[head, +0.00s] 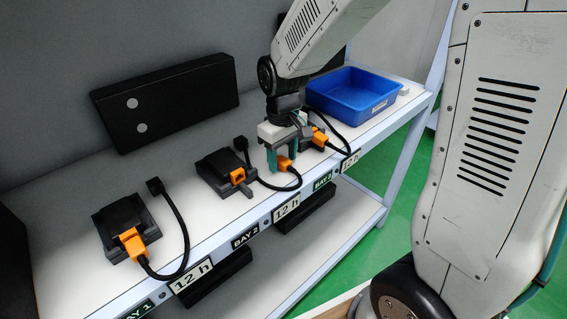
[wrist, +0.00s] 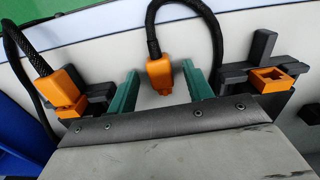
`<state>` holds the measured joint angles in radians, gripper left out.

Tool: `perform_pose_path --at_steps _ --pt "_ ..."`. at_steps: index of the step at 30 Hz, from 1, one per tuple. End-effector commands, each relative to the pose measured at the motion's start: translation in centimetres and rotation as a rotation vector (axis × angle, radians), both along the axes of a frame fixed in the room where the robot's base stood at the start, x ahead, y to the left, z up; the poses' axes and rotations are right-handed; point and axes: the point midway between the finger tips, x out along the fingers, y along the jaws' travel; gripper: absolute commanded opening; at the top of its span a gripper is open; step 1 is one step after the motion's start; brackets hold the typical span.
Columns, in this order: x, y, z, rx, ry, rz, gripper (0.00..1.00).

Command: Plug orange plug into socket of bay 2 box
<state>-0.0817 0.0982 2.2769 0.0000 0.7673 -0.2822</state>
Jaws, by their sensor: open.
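The loose orange plug (head: 282,164) is on the shelf to the right of the bay 2 box, on a black cable that loops back towards that box. The bay 2 box (head: 217,170) is black with an orange socket (head: 238,176) at its front; the wrist view shows this socket (wrist: 272,80) with an empty opening. My gripper (head: 284,156) is open, its green fingers pointing down around the plug. In the wrist view the plug (wrist: 160,74) lies between the fingers, with gaps on both sides. Whether it touches the shelf is unclear.
The bay 1 box (head: 117,222) has an orange plug seated in it. The bay 3 box (wrist: 97,94), left in the wrist view, also holds an orange plug (wrist: 64,88). A blue bin (head: 345,97) stands at the right. A black panel (head: 168,102) is on the wall.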

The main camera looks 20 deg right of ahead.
Motion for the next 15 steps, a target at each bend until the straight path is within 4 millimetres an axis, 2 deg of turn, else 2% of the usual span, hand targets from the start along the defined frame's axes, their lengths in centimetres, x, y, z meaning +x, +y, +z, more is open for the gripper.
perform_pose_path --at_steps 4,9,15 --pt "0.01 0.03 0.04 0.0 -0.001 0.0 0.51" --pt "0.01 0.04 0.05 0.0 -0.001 0.001 0.04" --pt "0.02 0.03 0.07 0.0 -0.001 0.001 0.02"
